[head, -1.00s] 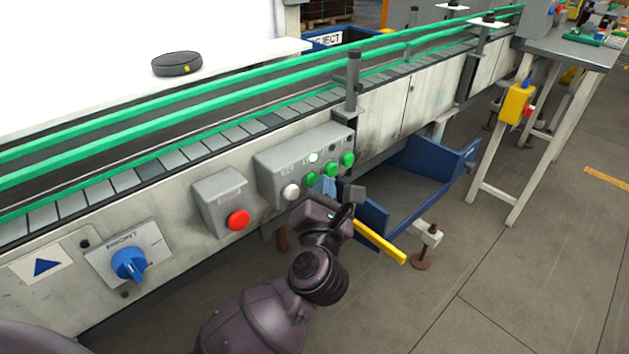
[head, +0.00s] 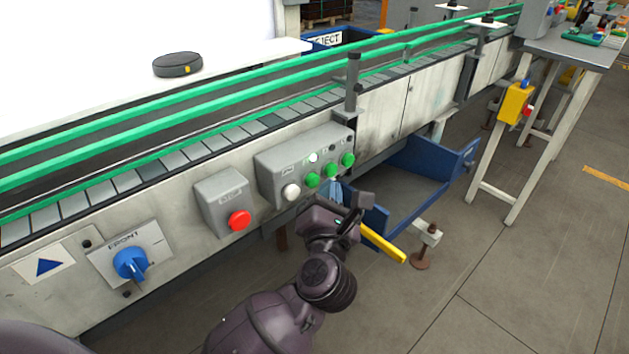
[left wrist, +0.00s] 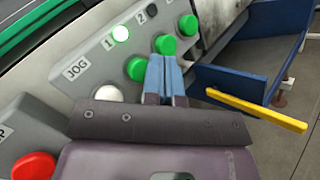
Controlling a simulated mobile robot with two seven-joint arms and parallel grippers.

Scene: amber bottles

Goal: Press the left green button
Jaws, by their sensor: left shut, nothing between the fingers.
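A grey button box (head: 272,163) on the conveyor's side carries a white JOG button (head: 291,191) and a row of three green buttons. The left green button (head: 313,180) is nearest the white one; it also shows in the left wrist view (left wrist: 136,69). The middle green button (head: 332,171) and right green button (head: 347,160) follow. My left gripper (head: 334,184) is shut and empty, its blue fingers pointing at the box. In the left wrist view the fingertips (left wrist: 164,58) lie just right of the left button and below the middle one. Contact cannot be told. My right gripper is not visible.
A lamp (head: 313,158) glows white above the left green button. A red stop button (head: 238,220) and a blue knob (head: 130,264) are farther left. A blue bin (head: 405,180) and yellow bar (head: 383,243) lie right of the gripper.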

